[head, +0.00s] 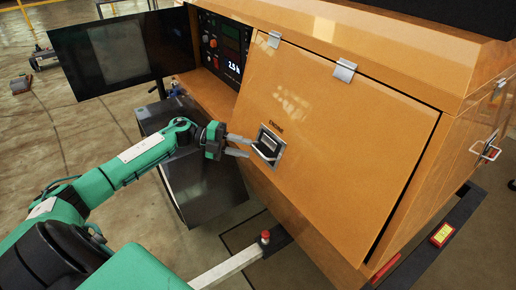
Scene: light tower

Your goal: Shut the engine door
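The engine door (340,150) is a large orange sloping panel on the orange housing, hung from two metal hinges along its top edge. A thin dark gap shows along its right edge; I cannot tell for certain whether it is fully flush. Its recessed latch handle (269,146) sits at the left side under a small dark label. My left gripper (250,147) is open, its two fingers apart and pointing right, with the tips at the left side of the handle. I cannot tell whether they touch it. My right gripper is not in view.
A dark panel door (120,52) stands open at the upper left, beside a lit control panel (222,47). A grey outrigger bar (228,268) with a red knob (265,237) extends below. A side latch (487,151) is at the right.

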